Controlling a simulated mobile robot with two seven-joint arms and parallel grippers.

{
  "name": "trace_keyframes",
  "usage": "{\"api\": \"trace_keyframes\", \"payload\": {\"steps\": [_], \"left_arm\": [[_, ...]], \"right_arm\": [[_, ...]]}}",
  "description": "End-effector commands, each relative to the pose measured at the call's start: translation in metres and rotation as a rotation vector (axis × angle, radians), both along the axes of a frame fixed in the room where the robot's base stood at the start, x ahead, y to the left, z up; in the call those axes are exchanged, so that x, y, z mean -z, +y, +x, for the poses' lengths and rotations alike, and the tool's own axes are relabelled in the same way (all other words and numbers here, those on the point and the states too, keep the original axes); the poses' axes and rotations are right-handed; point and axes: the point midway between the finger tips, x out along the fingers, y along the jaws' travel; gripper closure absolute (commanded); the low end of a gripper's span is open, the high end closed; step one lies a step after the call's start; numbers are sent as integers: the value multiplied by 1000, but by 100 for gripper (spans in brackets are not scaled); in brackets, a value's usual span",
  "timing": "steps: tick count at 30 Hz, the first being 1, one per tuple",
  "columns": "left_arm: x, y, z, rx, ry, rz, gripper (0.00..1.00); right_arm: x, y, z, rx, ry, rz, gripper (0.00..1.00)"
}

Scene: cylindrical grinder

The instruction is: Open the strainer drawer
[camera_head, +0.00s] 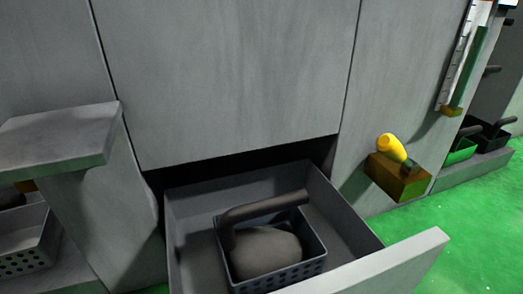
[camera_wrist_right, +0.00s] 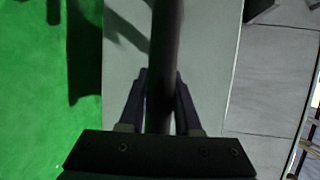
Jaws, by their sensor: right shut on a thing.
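The strainer drawer (camera_head: 393,266) stands pulled out of the grey machine front in the head view, its open top showing the inside. A dark perforated strainer basket (camera_head: 279,277) with a thick dark handle (camera_head: 264,205) sits in it, holding a grey rounded mass. In the right wrist view my right gripper (camera_wrist_right: 160,80) is shut on a dark bar (camera_wrist_right: 165,35), which looks like the drawer's handle. A pale grey panel (camera_wrist_right: 205,55) lies behind the bar. The head view does not show this gripper or the bar. My left gripper is in neither view.
A grey ledge (camera_head: 60,138) juts out at left above another perforated basket (camera_head: 28,245). A yellow knob (camera_head: 391,147) on a brownish block (camera_head: 397,178) projects at right. Further baskets (camera_head: 490,137) stand at far right. Green floor (camera_head: 470,225) is clear at right.

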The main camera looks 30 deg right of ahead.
Motion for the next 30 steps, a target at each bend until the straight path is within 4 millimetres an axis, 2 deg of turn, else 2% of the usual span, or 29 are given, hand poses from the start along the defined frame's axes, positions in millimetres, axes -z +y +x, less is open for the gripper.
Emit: {"api": "trace_keyframes", "payload": {"steps": [11, 12, 19, 26, 30], "left_arm": [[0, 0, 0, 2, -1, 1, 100], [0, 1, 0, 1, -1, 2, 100], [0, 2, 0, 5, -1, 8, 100], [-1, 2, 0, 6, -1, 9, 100], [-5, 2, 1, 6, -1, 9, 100]], "right_arm": [[-1, 1, -1, -1, -4, 0, 100], [-1, 1, -1, -1, -4, 0, 63], [-1, 1, -1, -1, -3, 1, 38], [-1, 0, -1, -1, -2, 0, 38], [-3, -1, -12, -1, 2, 0, 38]]}}
